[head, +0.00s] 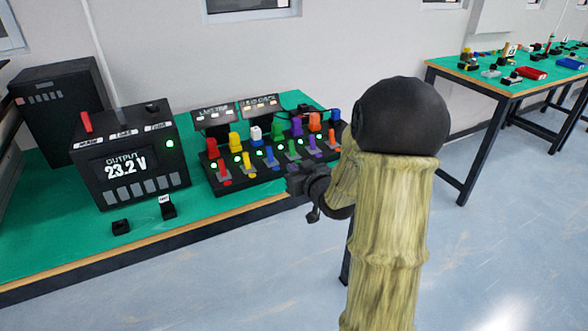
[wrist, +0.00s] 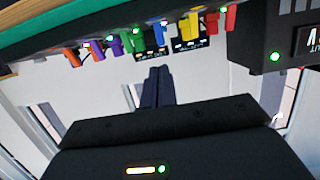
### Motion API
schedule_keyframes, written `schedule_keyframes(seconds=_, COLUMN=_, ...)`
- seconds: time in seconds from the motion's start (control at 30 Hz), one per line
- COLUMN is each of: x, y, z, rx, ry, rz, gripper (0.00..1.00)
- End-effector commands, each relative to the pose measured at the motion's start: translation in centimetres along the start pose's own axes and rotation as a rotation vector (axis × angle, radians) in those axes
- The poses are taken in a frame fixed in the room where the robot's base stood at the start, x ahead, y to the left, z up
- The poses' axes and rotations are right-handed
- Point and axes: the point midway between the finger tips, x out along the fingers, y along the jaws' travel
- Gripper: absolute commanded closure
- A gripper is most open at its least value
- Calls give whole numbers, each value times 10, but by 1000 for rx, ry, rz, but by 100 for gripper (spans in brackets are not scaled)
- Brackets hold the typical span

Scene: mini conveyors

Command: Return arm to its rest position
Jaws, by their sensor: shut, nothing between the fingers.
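My arm stands in front of the bench on the right half of the head view, with its yellowish sleeve and black joint. My gripper (head: 314,214) hangs at the bench's front edge, to the front right of the control panel. In the wrist view my gripper (wrist: 157,70) shows its two dark fingers together, with nothing between them. The control panel (head: 240,180) carries coloured switches and levers with green lights. It also shows upside down along the top of the wrist view (wrist: 150,48). The fingers appear apart from the panel.
A black power unit (head: 128,168) reading 23.2 V stands left of the panel. The green bench (head: 60,235) ends at a wooden edge. A second table (head: 480,78) with parts stands at back right. Floor between is clear.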

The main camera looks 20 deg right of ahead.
Motion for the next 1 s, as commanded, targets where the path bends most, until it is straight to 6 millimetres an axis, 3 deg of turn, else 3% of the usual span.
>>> schedule_keyframes(seconds=0.33, x=-1, y=-5, z=3, rx=-5, ry=-35, rz=7, gripper=100)
schedule_keyframes(seconds=0.53, x=-16, y=-33, z=28, rx=-22, ry=-236, rz=44, gripper=100)
schedule_keyframes(seconds=0.67, x=-41, y=-56, z=52, rx=-26, ry=-421, rz=70, gripper=100)
schedule_keyframes(seconds=1.0, x=-130, y=-114, z=104, rx=2, ry=-845, rz=74, gripper=100)
